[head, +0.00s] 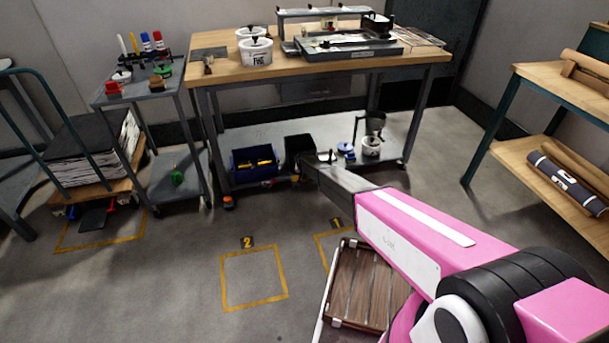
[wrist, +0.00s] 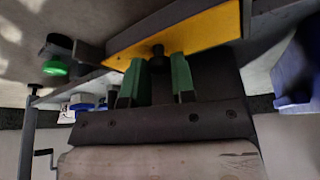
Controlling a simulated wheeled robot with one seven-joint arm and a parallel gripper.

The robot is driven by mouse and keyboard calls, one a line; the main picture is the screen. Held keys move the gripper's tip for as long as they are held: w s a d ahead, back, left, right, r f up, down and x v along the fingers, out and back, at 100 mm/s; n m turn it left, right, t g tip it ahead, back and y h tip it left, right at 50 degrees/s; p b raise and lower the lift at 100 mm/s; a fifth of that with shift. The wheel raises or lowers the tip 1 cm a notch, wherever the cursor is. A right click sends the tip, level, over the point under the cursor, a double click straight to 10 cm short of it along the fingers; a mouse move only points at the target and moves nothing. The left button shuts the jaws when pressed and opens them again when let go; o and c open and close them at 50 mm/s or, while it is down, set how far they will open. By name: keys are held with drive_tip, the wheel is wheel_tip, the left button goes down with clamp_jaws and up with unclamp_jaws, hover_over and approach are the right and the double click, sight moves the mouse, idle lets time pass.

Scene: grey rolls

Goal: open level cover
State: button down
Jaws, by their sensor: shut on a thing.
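In the wrist view, my gripper (wrist: 157,84) has its two green-padded fingers on either side of a black knob (wrist: 158,51), closed on its stem. The knob is at the edge of a yellow panel (wrist: 195,33) set in a dark frame. I take this panel to be the level cover, but no label confirms it. In the head view, my pink arm reaches to the workbench's lower shelf, beside a small black box (head: 299,145). My arm's end covers part of that area, and the cover cannot be made out there.
The workbench's grey lower shelf (head: 330,128) also holds a blue bin (head: 254,163) with yellow items, a blue-topped container (head: 345,149) and a white pot (head: 371,146). The wooden benchtop (head: 222,69) is above. Open floor with yellow-marked squares (head: 253,278) is in front.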

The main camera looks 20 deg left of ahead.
drive_tip(key=s+d, duration=0.1)
drive_tip(key=s, duration=0.2)
drive_tip(key=s+d, duration=0.1)
drive_tip(key=shift+s+d, duration=0.2)
drive_tip(key=shift+d, duration=0.15)
drive_tip(key=c, duration=0.9)
unclamp_jaws()
drive_tip(key=shift+c, duration=0.2)
drive_tip(key=v, duration=1)
drive_tip(key=shift+r, duration=0.35)
drive_tip(key=shift+s+d, duration=0.1)
drive_tip(key=shift+s, duration=0.05)
